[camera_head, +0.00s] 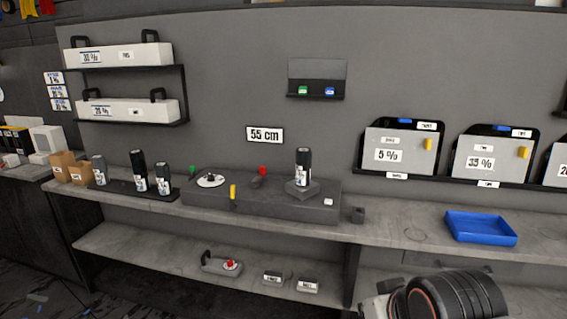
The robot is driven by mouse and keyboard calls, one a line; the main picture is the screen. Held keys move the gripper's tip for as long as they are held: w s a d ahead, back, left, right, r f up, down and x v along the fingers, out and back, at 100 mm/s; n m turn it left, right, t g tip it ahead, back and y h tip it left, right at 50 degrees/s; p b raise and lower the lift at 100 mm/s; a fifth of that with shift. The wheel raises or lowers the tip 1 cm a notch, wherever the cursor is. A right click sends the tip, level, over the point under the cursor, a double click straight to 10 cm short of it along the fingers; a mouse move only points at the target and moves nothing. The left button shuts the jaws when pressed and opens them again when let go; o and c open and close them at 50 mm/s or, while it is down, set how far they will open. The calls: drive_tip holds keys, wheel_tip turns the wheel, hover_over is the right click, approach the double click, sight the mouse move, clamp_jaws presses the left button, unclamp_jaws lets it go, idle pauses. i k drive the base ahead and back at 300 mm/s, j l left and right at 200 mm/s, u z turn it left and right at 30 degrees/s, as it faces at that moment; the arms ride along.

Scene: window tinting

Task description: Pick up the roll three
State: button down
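Several dark rolls with white labels stand upright on the grey counter. One roll (303,165) stands on a small raised block on the dark station in the middle. Two more rolls, a taller one (139,168) and a shorter one (163,179), stand on a black flat base to the left. A greyer roll-like cylinder (99,170) stands further left. The labels are too small to read, so I cannot tell which is roll three. Part of my arm shows at the bottom right, but my gripper's fingers are not in view.
The dark station (262,200) holds a white disc, a yellow piece and red and green buttons. A blue tray (481,228) lies on the right counter. Brown boxes (63,165) stand at the left end. A lower shelf (180,256) holds small items. Wall shelves (125,67) hold white boxes.

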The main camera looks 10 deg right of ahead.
sight(304, 155)
drive_tip(key=i+j+u, duration=0.1)
drive_tip(key=j, duration=0.35)
drive_tip(key=i+j+u, duration=0.15)
drive_tip(key=j, duration=0.3)
drive_tip(key=i+j+u, duration=0.1)
drive_tip(key=j, duration=0.3)
drive_tip(key=i+j+u, duration=0.1)
drive_tip(key=j, duration=0.35)
drive_tip(key=i+j+u, duration=0.15)
drive_tip(key=i+j, duration=0.15)
drive_tip(key=i+j+u, duration=0.1)
drive_tip(key=j, duration=0.35)
drive_tip(key=i+j+u, duration=0.15)
drive_tip(key=i+j, duration=0.15)
